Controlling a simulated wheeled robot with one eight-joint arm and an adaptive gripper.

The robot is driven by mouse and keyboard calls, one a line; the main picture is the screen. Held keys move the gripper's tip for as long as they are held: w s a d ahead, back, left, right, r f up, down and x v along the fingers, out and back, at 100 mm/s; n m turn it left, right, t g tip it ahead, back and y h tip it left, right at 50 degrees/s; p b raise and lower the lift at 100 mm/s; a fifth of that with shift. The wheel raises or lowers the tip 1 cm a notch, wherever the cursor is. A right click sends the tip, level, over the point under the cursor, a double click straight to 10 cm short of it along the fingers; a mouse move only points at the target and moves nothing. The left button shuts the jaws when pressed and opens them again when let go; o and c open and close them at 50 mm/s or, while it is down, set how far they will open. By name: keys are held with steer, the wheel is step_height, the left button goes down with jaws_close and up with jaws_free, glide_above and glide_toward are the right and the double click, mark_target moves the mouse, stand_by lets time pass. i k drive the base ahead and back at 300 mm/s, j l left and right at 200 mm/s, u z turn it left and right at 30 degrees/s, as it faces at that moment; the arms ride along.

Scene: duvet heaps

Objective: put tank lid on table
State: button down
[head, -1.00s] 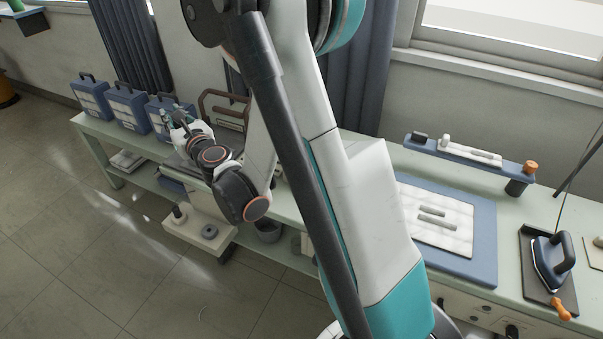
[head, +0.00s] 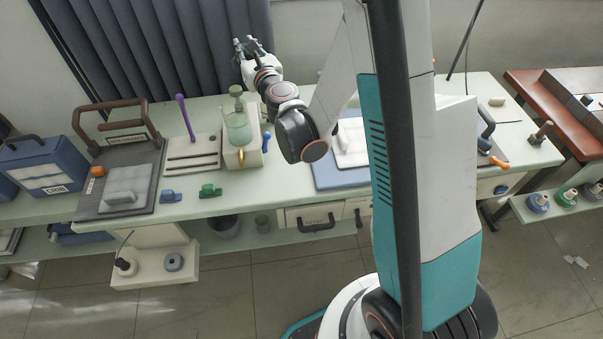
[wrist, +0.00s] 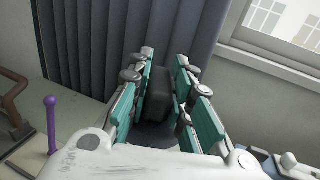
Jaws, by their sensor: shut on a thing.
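My gripper (head: 246,43) is raised over the back edge of the table, in front of the curtain. In the wrist view its green-padded fingers (wrist: 158,85) are shut on a dark block-like part (wrist: 157,98), with a blue-grey surface at its base. I take this held thing to be the tank lid, gripped by its handle; its full shape is hidden by the fingers and palm. In the head view the held thing cannot be made out. The pale green table (head: 210,207) runs across the view below my gripper.
A blue panel (head: 335,177) lies right of the bottle.

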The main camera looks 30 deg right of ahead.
mark_target(285, 176)
steer(key=j+z, duration=0.1)
steer(key=j, duration=0.3)
steer(key=k+j+z, duration=0.1)
steer(key=j, duration=0.3)
steer(key=k+j+z, duration=0.1)
steer(key=j, duration=0.3)
steer(key=k+j+z, duration=0.1)
steer(key=j, duration=0.3)
steer(key=k+j+z, duration=0.1)
steer(key=j, duration=0.3)
steer(key=k+j+z, duration=0.1)
steer(key=j, duration=0.3)
steer(key=k+j+z, duration=0.1)
steer(key=j, duration=0.25)
steer(key=i+j, duration=0.1)
steer(key=j, duration=0.2)
steer(key=i+j, duration=0.15)
steer(key=j, duration=0.1)
